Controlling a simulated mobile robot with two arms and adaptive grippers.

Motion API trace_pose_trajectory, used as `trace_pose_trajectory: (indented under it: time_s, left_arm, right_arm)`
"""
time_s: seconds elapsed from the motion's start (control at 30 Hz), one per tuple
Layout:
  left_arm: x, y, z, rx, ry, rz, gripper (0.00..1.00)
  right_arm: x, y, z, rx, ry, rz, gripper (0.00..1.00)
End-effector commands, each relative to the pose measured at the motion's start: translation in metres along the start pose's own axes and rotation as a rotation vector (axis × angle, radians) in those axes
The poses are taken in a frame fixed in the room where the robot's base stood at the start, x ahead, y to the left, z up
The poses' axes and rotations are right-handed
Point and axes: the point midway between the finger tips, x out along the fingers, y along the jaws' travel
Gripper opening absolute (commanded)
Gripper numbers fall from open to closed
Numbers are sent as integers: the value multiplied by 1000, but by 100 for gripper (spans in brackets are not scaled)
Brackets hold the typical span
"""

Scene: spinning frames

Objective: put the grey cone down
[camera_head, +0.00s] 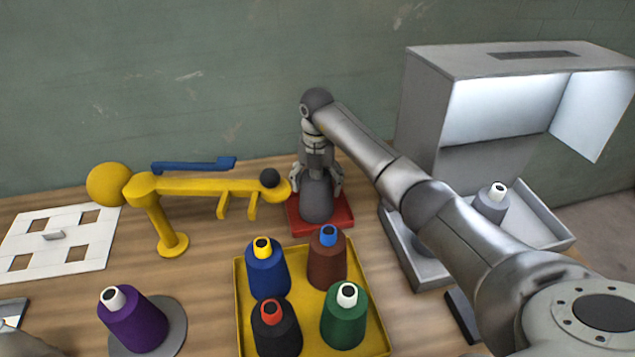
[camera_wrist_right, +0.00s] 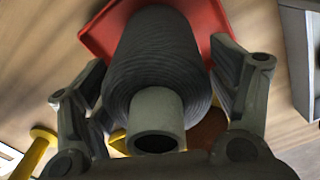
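The grey cone (camera_head: 317,200) stands upright on a red square pad (camera_head: 345,218) at the back middle of the table. In the right wrist view the cone (camera_wrist_right: 160,60) shows its ribbed winding and its paler hollow tip towards the camera, with the red pad (camera_wrist_right: 97,35) behind it. My right gripper (camera_head: 318,186) is above the cone, with a finger on each side. The fingers look spread, with narrow gaps to the cone's sides. My left gripper is not clearly seen; only a grey piece shows at the bottom left corner.
A yellow stand (camera_head: 200,187) reaches close to the gripper's left. A yellow tray (camera_head: 245,318) in front holds blue, brown, black and green cones. A purple cone (camera_head: 135,322) stands on a grey disc. Another grey cone (camera_head: 490,207) is inside the grey hooded box (camera_head: 425,110).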

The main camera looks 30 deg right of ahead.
Motion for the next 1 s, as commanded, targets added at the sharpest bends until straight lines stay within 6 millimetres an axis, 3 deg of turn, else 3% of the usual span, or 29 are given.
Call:
trace_pose_trajectory:
  time_s: [0.47, 0.67, 1.0]
  left_arm:
    - [-3, 3, 6, -3, -10, 3, 40]
    - [-20, 8, 3, -5, -8, 10, 40]
    - [-60, 6, -1, -3, -8, 8, 40]
  right_arm:
    - [-4, 0, 0, 0, 0, 1, 94]
    - [-26, 0, 1, 0, -1, 0, 94]
    - [-78, -1, 1, 0, -1, -1, 94]
